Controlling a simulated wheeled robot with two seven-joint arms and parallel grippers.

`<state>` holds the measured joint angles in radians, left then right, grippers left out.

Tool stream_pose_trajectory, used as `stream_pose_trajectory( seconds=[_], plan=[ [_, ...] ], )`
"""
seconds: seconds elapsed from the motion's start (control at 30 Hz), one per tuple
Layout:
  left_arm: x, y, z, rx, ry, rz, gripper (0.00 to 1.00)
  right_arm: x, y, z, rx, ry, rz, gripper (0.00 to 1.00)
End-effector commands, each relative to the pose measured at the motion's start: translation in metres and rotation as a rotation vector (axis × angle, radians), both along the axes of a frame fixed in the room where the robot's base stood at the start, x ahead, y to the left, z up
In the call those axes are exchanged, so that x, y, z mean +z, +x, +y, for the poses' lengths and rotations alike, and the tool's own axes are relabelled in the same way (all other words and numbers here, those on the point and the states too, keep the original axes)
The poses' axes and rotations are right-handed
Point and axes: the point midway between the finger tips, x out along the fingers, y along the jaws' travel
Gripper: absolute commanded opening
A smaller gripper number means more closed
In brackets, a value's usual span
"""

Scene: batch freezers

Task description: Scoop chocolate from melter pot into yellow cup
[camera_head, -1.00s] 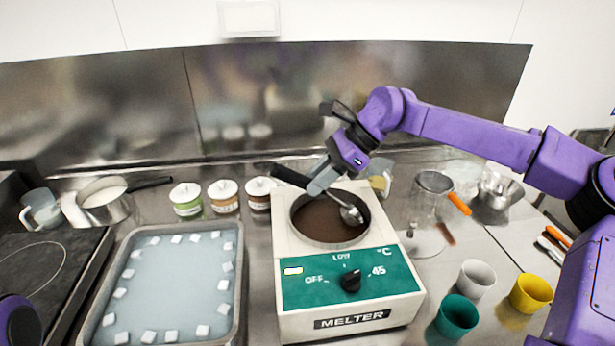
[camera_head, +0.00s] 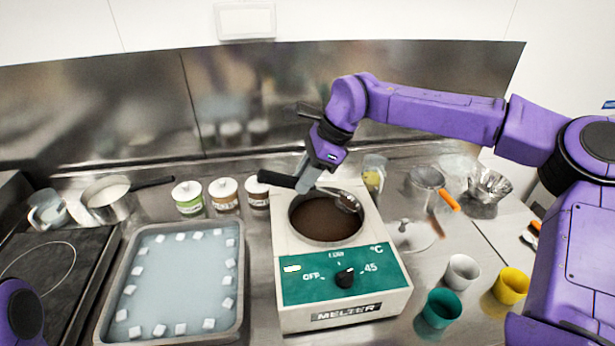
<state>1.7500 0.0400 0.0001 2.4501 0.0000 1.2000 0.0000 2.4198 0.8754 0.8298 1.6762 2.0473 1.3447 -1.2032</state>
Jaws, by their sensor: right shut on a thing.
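The melter (camera_head: 345,285) stands in the middle of the counter, white with a green front panel. Its round pot (camera_head: 327,238) holds dark brown chocolate (camera_head: 325,217). My right gripper (camera_head: 306,184) is shut on the black handle of a ladle (camera_head: 277,180), above the pot's back edge. The ladle's metal bowl (camera_head: 347,201) is over the pot's right rear rim; brown shows in it. The yellow cup (camera_head: 511,286) stands upright at the front right, apart from the ladle.
A green cup (camera_head: 441,308) and a white cup (camera_head: 462,272) stand between melter and yellow cup. A strainer with an orange handle (camera_head: 447,199) and a metal bowl (camera_head: 490,187) are behind them. Jars (camera_head: 224,196) and a tray (camera_head: 238,290) with white cubes lie left.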

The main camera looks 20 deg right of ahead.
Motion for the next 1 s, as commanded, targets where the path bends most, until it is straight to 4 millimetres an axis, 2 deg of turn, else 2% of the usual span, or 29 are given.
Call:
stream_pose_trajectory(
  seconds=[0.03, 0.23, 0.8, 1.0],
  plan=[
    [0.007, 0.0, 0.0, 0.0, 0.0, 0.0, 0.4, 0.008, 0.0, 0.001, 0.0, 0.0, 0.0, 0.0],
    [0.021, 0.0, 0.0, 0.0, 0.0, 0.0, 0.4, 0.023, 0.001, 0.005, 0.001, -0.007, 0.004, 0.0],
    [0.069, 0.0, 0.0, 0.0, 0.0, 0.0, 0.4, 0.022, 0.007, 0.031, 0.002, -0.265, 0.072, 0.0],
    [0.078, 0.0, 0.0, 0.0, 0.0, 0.0, 0.4, 0.02, 0.009, 0.036, 0.0, -0.322, 0.085, 0.0]
  ],
)
